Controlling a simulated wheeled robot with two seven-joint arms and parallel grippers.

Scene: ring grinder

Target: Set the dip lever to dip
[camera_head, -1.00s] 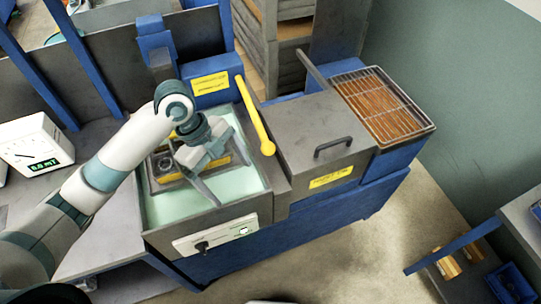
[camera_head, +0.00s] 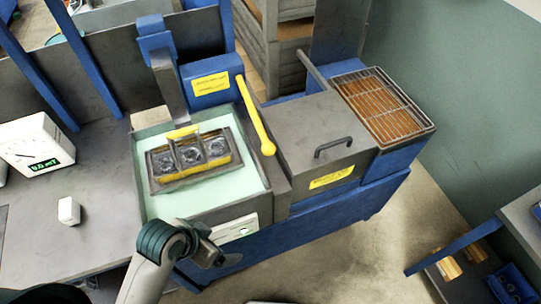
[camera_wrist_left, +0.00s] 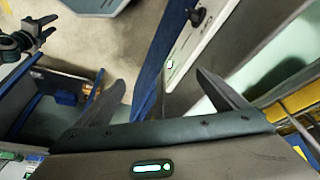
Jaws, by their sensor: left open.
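The dip lever, a yellow bar (camera_head: 255,115) with a round knob at its lower end, slants down along the right side of the tank in the head view. The tank (camera_head: 262,189) holds pale green liquid and a dark basket (camera_head: 165,183) with round parts. My left gripper (camera_head: 226,246) is low in front of the tank's front panel, well away from the lever. In the left wrist view its two fingers (camera_wrist_left: 165,95) are apart, with nothing between them. A dark gripper-like shape, probably my right gripper (camera_wrist_left: 25,40), shows at the upper left there; its jaws are unclear.
The front panel (camera_head: 240,230) is partly hidden by my left gripper; its black knob (camera_wrist_left: 197,16) shows in the left wrist view. A grey lidded box (camera_head: 320,130) and wire rack (camera_head: 385,105) stand right of the lever. A meter (camera_head: 35,145) and a small white block (camera_head: 69,210) are left.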

